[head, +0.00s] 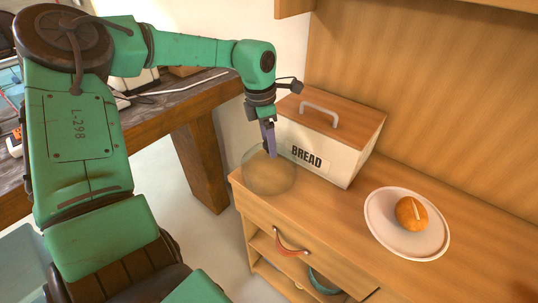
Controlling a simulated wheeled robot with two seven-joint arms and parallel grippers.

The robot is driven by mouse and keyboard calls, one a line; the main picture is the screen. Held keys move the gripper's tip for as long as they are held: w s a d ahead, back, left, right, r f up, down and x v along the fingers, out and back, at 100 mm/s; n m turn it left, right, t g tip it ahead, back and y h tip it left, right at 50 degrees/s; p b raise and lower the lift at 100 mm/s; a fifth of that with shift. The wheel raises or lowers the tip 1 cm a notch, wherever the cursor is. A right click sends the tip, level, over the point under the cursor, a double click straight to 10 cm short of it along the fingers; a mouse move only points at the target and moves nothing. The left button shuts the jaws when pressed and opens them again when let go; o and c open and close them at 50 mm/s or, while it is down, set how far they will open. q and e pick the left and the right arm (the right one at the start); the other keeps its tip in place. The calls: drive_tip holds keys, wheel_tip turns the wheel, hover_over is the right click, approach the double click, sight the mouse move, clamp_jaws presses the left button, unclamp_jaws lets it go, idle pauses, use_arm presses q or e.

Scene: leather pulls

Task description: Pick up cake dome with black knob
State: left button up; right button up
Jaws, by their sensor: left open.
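The cake dome (268,180) is a clear, rounded cover on the left end of the wooden counter, beside the bread box. Its black knob is hard to make out; my gripper covers the dome's top. My left gripper (270,153) points down from above, with its fingertips at the top of the dome. It is open. From this view I cannot tell whether the fingers are around the knob or in front of it. My right gripper is not in view.
A white bread box (310,158) with a wooden lid and grey handle stands close behind and right of the dome. A pale plate (385,232) holds an orange-brown roll (411,213). The drawer below has a red leather pull (291,249). A dark wooden table (172,105) stands left.

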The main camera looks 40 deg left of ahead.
use_arm(q)
clamp_jaws()
drive_tip(key=shift+r, duration=0.1)
idle(1.2)
